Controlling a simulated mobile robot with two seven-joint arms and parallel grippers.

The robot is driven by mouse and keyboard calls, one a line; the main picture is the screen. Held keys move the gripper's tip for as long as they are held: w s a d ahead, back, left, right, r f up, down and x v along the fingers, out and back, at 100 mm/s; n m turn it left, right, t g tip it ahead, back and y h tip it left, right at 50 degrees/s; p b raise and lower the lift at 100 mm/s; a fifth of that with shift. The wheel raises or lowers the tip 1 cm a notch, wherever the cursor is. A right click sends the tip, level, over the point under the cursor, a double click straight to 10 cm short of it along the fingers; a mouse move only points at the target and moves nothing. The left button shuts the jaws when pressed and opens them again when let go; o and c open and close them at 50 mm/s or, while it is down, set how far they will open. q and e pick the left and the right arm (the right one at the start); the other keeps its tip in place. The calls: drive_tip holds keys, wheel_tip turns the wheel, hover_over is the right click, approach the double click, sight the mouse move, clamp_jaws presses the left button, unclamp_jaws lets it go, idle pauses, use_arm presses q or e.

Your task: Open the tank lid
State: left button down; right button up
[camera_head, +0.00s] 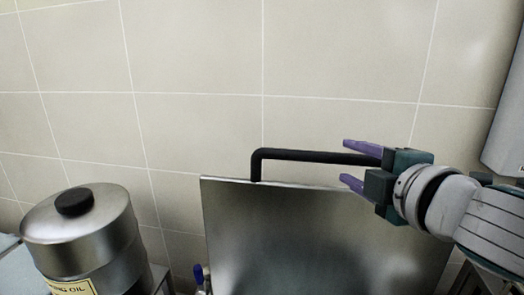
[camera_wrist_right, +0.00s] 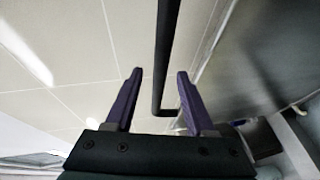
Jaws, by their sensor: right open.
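The tank lid (camera_head: 320,235) is a flat grey steel panel that stands steeply tilted or upright, facing me in the head view. A black bar handle (camera_head: 300,155) runs along its top edge. My right gripper (camera_head: 346,163) is open at the right part of the handle. The bar lines up between its purple fingers. In the right wrist view the handle (camera_wrist_right: 165,50) also runs between the fingertips, with its bend near the right finger. I cannot tell whether they touch. The lid (camera_wrist_right: 255,60) fills the right side there. My left gripper is out of view.
A steel canister (camera_head: 85,235) with a black knob and a yellow label stands at the left. A blue-handled fitting (camera_head: 198,273) is by the lid's lower left. A tiled wall (camera_head: 200,60) is behind. A grey box (camera_head: 508,110) hangs at the right edge.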

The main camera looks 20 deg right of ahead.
sight(345, 160)
drive_tip(key=shift+x, duration=2.1)
drive_tip(key=shift+s, duration=0.1)
clamp_jaws()
